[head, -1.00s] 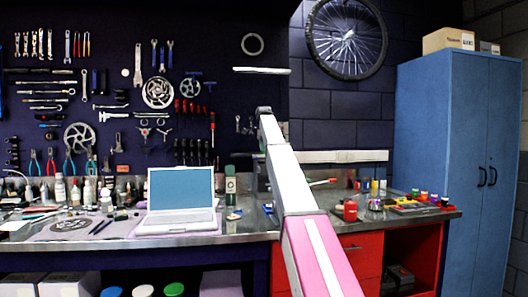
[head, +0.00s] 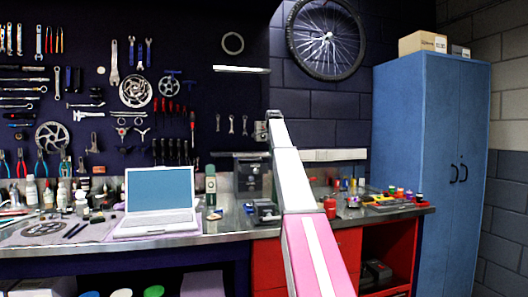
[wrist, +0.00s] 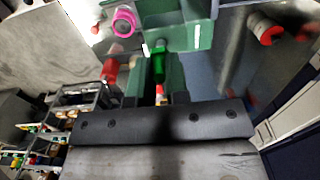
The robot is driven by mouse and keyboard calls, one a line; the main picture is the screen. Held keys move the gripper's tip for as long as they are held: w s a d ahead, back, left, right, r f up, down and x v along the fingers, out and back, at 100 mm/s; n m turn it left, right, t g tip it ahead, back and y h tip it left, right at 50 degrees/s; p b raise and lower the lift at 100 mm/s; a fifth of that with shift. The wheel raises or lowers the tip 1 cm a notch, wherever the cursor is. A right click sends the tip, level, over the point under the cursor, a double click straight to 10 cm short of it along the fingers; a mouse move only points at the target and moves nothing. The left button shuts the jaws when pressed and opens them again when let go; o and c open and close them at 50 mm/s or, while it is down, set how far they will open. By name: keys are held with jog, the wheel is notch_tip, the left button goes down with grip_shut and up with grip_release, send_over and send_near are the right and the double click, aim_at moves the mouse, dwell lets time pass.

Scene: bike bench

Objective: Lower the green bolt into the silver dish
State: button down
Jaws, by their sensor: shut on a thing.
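In the wrist view a bright green piece, which looks like the green bolt (wrist: 158,62), is in line with my gripper (wrist: 157,78). My gripper is shut on it, though the contact is dark and partly hidden. A small silver thing that looks like the silver dish (head: 352,202) stands on the right part of the bench in the head view. I cannot make out the dish for sure in the wrist view. In the head view my arm crosses in front of the bench, and the bolt cannot be made out.
A red can (head: 330,208) stands beside the silver thing, and a tray with coloured pots (head: 400,200) is further right. An open laptop (head: 158,200) and a dark green bottle (head: 211,188) are on the left. A pink ring (wrist: 124,22) shows in the wrist view.

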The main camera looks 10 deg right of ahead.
jog(key=s+d+f, duration=0.4)
jog(key=d+f, duration=0.2)
jog(key=d, duration=0.7)
jog(key=s+d+f, duration=0.4)
jog(key=d+f, duration=0.1)
jog(key=d, duration=0.9)
jog(key=s+d+f, duration=0.5)
jog(key=d+f, duration=0.1)
jog(key=d, duration=0.7)
jog(key=shift+d+f, duration=0.35)
jog(key=shift+f, duration=0.15)
jog(key=shift+f, duration=0.7)
jog(key=shift+f, duration=1.55)
dwell(0.5)
jog(key=c, duration=1)
grip_release()
jog(key=shift+c, duration=0.2)
